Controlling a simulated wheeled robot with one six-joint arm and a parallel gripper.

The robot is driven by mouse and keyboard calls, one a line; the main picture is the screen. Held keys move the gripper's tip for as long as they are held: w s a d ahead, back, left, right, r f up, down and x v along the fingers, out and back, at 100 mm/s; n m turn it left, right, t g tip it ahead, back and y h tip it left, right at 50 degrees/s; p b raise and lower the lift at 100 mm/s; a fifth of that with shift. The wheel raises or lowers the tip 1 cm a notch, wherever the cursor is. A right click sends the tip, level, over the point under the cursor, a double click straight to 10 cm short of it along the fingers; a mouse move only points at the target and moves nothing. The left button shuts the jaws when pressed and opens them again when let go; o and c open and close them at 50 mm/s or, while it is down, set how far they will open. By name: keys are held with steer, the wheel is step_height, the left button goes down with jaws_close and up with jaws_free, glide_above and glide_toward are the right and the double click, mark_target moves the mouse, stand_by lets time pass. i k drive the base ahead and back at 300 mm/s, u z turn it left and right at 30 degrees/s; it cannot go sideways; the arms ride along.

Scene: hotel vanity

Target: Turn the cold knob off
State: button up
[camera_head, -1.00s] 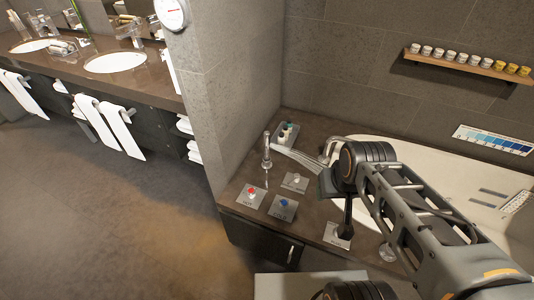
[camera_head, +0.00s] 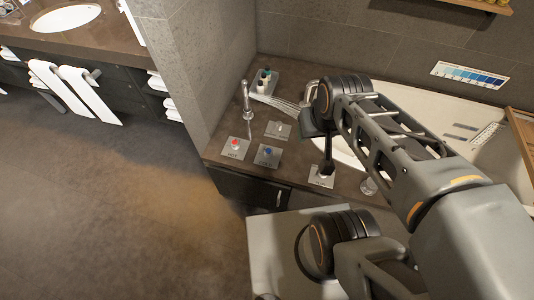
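The cold knob (camera_head: 268,152) is a small blue-topped knob on a square grey plate on the brown tub deck. A red-topped knob (camera_head: 235,143) sits on a similar plate to its left, and a plate with a pale knob (camera_head: 278,130) lies behind it. A chrome spout (camera_head: 247,98) stands behind the knobs. A pale curved streak runs right from it; I cannot tell whether it is water or metal. My gripper (camera_head: 326,168) points down, right of the blue knob and apart from it. Its fingers are too dark and small to tell open from shut.
A white bathtub (camera_head: 440,115) lies right of the deck, partly behind my arm. A tray of small bottles (camera_head: 264,80) stands by the wall. Another plate (camera_head: 320,178) lies near my gripper. A grey wall (camera_head: 190,70) bounds the left. The floor at left is clear.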

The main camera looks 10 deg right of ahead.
mark_target(268, 151)
steer(key=k, duration=0.5)
steer(key=u, duration=1.65)
steer(key=i, duration=1.2)
steer(key=z, duration=2.05)
